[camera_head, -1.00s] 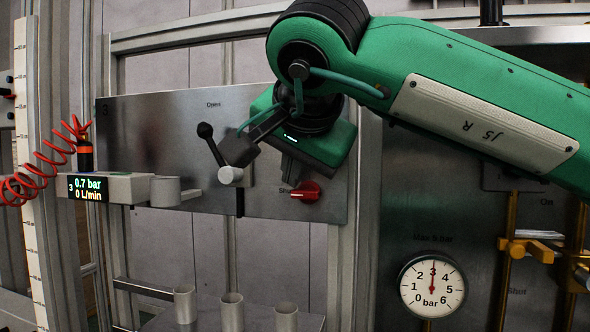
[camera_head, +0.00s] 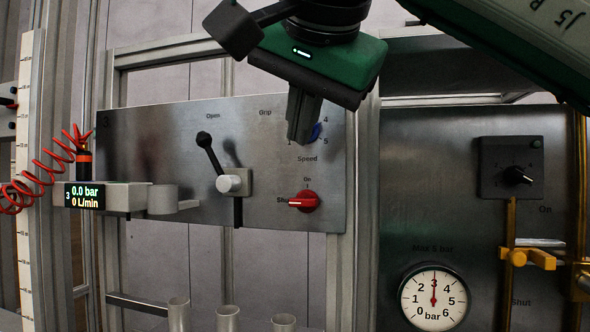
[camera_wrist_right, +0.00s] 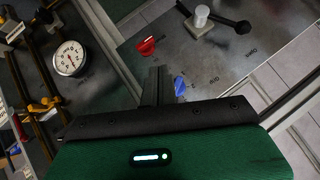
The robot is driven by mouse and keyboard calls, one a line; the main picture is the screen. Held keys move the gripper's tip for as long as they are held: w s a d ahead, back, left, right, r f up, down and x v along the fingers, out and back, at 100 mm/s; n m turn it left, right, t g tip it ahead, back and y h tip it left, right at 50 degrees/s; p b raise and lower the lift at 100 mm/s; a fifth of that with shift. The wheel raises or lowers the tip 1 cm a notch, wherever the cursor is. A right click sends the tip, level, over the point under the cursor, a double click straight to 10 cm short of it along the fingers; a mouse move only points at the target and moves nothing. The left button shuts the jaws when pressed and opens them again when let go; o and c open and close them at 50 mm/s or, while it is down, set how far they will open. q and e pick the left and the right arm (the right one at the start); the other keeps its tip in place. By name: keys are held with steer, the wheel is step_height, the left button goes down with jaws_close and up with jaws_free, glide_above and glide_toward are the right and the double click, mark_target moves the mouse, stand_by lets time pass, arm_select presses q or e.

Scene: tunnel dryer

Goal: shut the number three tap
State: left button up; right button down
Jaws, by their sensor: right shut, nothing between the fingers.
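The metal panel marked 3 (camera_head: 265,190) carries a red tap (camera_head: 305,201) at its lower right. The tap's handle lies level, its white mark pointing left at the partly covered "Shut" label, with "On" printed above it. The red tap also shows in the wrist view (camera_wrist_right: 147,46). The number 3 display (camera_head: 85,196) reads 0.0 bar and 0 L/min. My right gripper (camera_head: 299,138) is shut and empty, above the tap and apart from it. It partly covers a blue knob, which shows in the wrist view (camera_wrist_right: 180,87). My left gripper is not in view.
A black-knobbed lever (camera_head: 209,150) stands out left of the tap, under "Open". A red coiled hose (camera_head: 35,180) hangs at the left. A round gauge (camera_head: 433,297) near 3 bar and a black dial (camera_head: 516,175) are on the right panel. Upright tubes (camera_head: 228,318) stand below.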

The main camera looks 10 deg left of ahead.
steer(key=v, duration=0.3)
steer(key=shift+s+d+r, duration=0.15)
steer(key=shift+s+r, duration=0.1)
steer(key=shift+s, duration=0.05)
